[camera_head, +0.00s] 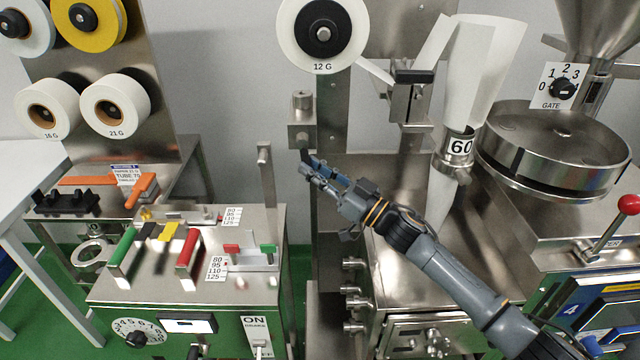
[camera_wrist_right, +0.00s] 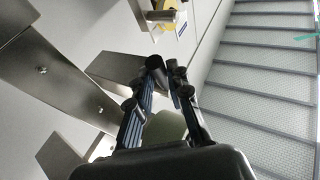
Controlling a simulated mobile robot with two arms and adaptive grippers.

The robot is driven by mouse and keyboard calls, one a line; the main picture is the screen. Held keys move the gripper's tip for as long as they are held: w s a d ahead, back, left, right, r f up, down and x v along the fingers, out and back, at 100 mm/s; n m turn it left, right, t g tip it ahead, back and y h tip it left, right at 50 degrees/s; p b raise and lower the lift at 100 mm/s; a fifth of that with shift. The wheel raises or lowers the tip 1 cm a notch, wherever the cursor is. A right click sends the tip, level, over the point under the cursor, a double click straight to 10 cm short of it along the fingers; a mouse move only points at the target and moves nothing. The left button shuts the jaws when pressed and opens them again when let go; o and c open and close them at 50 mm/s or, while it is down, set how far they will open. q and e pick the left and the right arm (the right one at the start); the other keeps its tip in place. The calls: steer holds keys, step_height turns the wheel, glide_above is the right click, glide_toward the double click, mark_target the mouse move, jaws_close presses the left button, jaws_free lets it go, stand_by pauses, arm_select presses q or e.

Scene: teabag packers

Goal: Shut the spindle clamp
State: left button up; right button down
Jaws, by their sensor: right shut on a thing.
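The 12 G paper roll (camera_head: 322,35) sits on its spindle with a black hub, high on the metal column. Below it a metal block (camera_head: 301,136) with a small knob on top is fixed to the column. A short dark lever (camera_head: 305,156) shows at the block's lower end; I take it for the spindle clamp. My right gripper (camera_head: 311,170) reaches up to it from the lower right and is shut on it. The exact grip is partly hidden. My left gripper is out of view.
A paper tube with a 60 collar (camera_head: 460,146) stands right of my right arm, near the round metal pan (camera_head: 553,145). A console (camera_head: 190,275) with coloured handles and a thin upright post (camera_head: 266,180) stand left of the gripper. More rolls (camera_head: 115,106) hang at the left.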

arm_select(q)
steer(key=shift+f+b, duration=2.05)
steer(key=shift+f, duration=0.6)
arm_select(e)
steer(key=shift+a+f+m+t+y, duration=0.15)
steer(key=shift+a+m+t+y, duration=0.2)
steer(key=shift+m+t, duration=0.3)
steer(key=shift+a+f+m+t+y, duration=0.1)
steer(key=shift+a+m+t+y, duration=0.3)
steer(key=shift+m, duration=0.35)
steer(key=shift+d, duration=0.1)
steer(key=c, duration=1.3)
jaws_free()
steer(key=shift+o, duration=0.2)
steer(key=v, duration=0.7)
steer(key=shift+s, duration=0.2)
